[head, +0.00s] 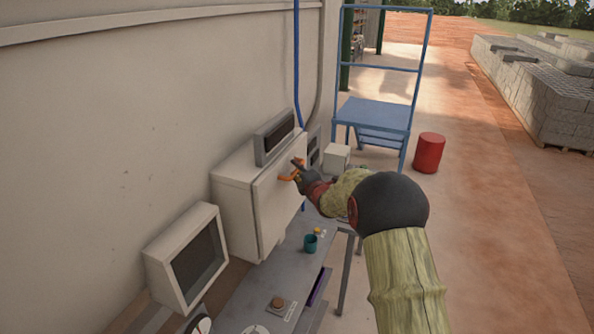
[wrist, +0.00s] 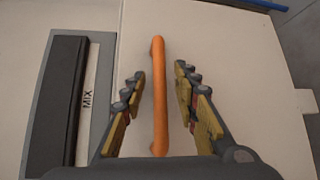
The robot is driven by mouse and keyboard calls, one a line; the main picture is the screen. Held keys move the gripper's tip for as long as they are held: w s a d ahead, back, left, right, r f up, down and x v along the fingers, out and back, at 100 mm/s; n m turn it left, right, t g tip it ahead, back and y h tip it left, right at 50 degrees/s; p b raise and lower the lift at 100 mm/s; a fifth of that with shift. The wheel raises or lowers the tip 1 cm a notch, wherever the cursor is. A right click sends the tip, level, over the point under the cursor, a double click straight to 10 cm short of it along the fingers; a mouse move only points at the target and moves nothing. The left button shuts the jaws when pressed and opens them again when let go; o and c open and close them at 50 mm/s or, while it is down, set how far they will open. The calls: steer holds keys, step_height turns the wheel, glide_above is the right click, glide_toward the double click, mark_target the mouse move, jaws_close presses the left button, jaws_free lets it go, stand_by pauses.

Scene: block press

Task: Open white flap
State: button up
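The white flap (head: 278,195) is the front door of a white cabinet (head: 233,212) on the wall. It looks shut in the head view, and its pale face also fills much of the wrist view (wrist: 225,60). An orange bar handle (wrist: 159,95) stands on the flap; in the head view the handle (head: 288,178) is partly hidden by my gripper. My gripper (wrist: 160,82) is open, with one finger on each side of the handle. Gaps show between the handle and both fingers. In the head view my gripper (head: 297,168) reaches the flap's upper part.
A dark-slotted panel marked MIX (wrist: 68,100) lies left of the handle in the wrist view. Below the cabinet is a grey bench (head: 262,290) with a teal cup (head: 310,243). A white-framed box (head: 188,258) stands left; a blue frame (head: 374,112) and red drum (head: 429,153) stand beyond.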

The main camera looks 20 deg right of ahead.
steer(key=shift+c, duration=0.8)
jaws_close()
